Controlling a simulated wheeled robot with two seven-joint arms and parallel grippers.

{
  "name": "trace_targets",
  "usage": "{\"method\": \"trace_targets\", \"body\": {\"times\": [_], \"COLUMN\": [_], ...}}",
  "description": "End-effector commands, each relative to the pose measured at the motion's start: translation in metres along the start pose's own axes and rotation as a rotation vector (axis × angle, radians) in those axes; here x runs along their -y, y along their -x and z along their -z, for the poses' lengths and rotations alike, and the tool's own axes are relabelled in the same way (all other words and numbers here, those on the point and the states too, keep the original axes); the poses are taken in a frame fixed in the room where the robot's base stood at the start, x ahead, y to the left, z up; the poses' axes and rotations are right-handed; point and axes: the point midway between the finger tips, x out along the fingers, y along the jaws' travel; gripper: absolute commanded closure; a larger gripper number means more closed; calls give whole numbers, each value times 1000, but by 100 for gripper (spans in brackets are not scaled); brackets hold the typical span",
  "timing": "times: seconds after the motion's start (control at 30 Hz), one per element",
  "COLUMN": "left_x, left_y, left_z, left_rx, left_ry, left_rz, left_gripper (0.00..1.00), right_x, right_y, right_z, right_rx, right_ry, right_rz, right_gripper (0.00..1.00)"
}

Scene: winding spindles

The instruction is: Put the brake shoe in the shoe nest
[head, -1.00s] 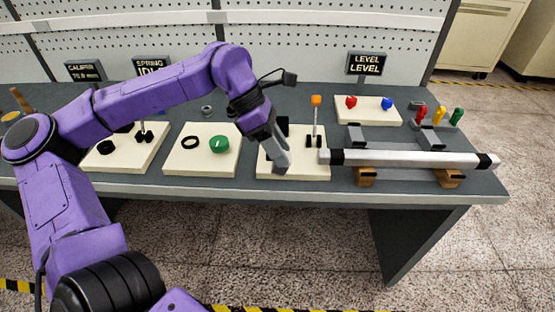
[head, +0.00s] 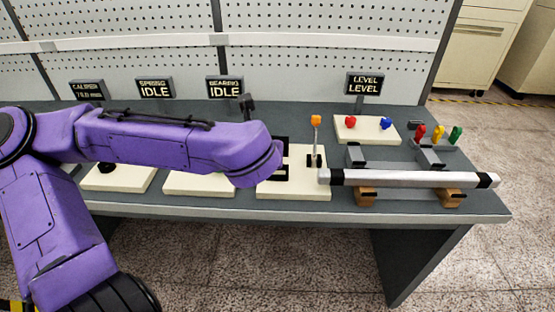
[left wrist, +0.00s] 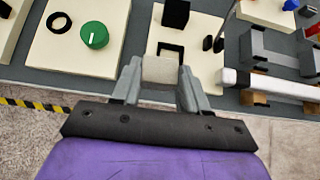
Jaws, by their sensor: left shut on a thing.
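My left gripper (left wrist: 160,82) is shut on a pale beige block, seemingly the brake shoe (left wrist: 160,69), in the left wrist view. The block is between the two grey fingers. A black square frame, seemingly the shoe nest (left wrist: 178,47), lies on the cream panel just beyond the block, which overlaps its near part in the picture; I cannot tell the height between them. In the head view part of the black frame (head: 282,174) shows beside my purple arm, which hides my left gripper and the block. My right gripper is in neither view.
A black block (left wrist: 176,13) stands behind the frame. To its right are an orange-tipped lever (head: 316,121) and a long pale bar (head: 410,179) on wooden supports. A green knob (left wrist: 94,36) and black ring (left wrist: 59,22) sit on the panel to the left.

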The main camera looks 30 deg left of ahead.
Motion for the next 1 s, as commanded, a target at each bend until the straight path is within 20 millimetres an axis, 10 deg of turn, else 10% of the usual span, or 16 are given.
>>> {"method": "trace_targets", "body": {"times": [0.13, 0.4, 0.97, 1.0], "left_x": [6, 25, 31, 31], "left_y": [-8, -92, -134, -134], "left_z": [-17, 0, 27, 27], "left_rx": [-8, -4, 0, -1], "left_ry": [-7, -6, -1, -1], "left_rz": [-1, 1, 5, 4], "left_gripper": [92, 92, 92, 46], "right_x": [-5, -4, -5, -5], "right_y": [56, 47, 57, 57], "right_z": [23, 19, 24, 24], "right_rx": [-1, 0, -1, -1], "right_ry": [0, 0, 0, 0], "right_rz": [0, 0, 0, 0], "right_gripper": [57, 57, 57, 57]}}
